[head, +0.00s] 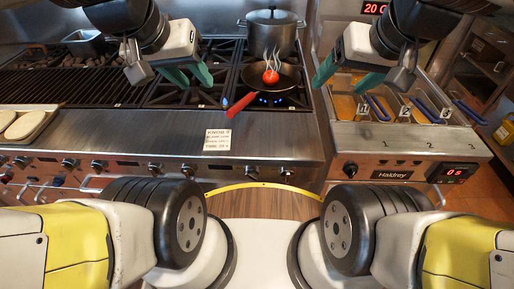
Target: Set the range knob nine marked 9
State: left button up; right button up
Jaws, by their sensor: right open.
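The range front (130,150) runs across the left and middle of the head view, with a row of dark knobs along it. Knobs show at the left (68,164), the middle (155,168) and the right (287,172). Their markings are too small to read, so I cannot tell which is knob nine. My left gripper (196,84) has its teal fingers apart, above the burner grates and away from the knobs. My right gripper (340,86) is open and empty, above the left side of the fryer.
A red-handled pan (286,84) with a steaming red item sits over a blue flame. A steel pot (271,36) stands behind it. The fryer (345,145) with baskets is at right, and a char grill (70,85) at left. A paper note (217,140) lies on the front ledge.

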aim_at(252, 172)
jog(key=k+j+z, duration=0.2)
jog(key=k+j, duration=0.2)
jog(key=k+j+z, duration=0.2)
jog(key=k+j, duration=0.15)
jog(key=k, duration=0.25)
jog(key=k+j+z, duration=0.2)
jog(key=k, duration=0.35)
